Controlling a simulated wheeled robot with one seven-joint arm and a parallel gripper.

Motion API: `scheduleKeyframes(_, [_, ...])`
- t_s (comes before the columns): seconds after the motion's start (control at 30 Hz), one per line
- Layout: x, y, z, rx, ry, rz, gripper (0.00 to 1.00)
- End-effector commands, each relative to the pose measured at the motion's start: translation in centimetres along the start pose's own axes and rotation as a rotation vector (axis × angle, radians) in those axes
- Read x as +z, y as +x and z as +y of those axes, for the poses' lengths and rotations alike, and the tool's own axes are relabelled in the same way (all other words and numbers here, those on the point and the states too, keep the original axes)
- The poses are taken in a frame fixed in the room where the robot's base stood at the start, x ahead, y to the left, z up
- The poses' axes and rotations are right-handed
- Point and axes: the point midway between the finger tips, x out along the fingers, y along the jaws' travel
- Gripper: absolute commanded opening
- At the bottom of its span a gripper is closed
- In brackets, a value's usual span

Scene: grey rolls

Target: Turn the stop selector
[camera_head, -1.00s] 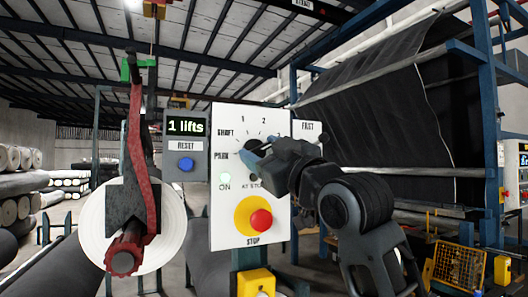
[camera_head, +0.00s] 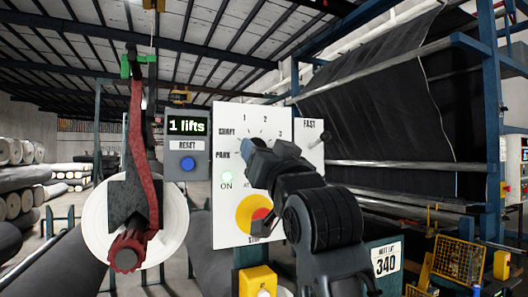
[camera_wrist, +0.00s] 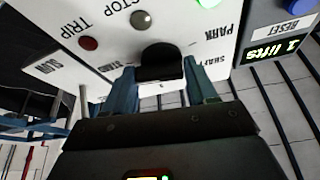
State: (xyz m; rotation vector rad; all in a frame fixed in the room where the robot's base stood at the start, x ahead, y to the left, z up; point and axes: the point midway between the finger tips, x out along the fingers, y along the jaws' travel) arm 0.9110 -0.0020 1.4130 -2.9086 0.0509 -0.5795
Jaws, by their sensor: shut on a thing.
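The white control panel (camera_head: 230,205) stands upright ahead, with the printed labels SHAFT, PARK, 1 and 2 around the stop selector. The selector is a black knob (camera_wrist: 160,63), seen close up in the wrist view. My gripper (camera_wrist: 163,85) has one blue finger on each side of the knob and is shut on it. In the head view my gripper (camera_head: 258,153) is at the dial and hides the knob. I cannot tell which label the knob points to.
Below the dial is a yellow disc (camera_head: 246,210) with a red button (camera_head: 259,221), partly covered by my arm. A green ON lamp (camera_head: 227,177) is lit. To the left are a display (camera_head: 187,126) reading "1 lifts" and a blue RESET button (camera_head: 187,164). A white roll (camera_head: 97,220) stands further left.

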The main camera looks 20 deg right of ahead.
Motion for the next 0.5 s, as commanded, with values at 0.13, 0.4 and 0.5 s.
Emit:
scheduleKeyframes(0.13, [0.05, 0.03, 0.32, 0.01, 0.009, -0.001, 0.27])
scheduleKeyframes(0.4, [0.05, 0.03, 0.34, 0.011, 0.01, -0.001, 0.26])
scheduleKeyframes(0.5, [0.05, 0.03, 0.33, 0.011, 0.009, -0.001, 0.62])
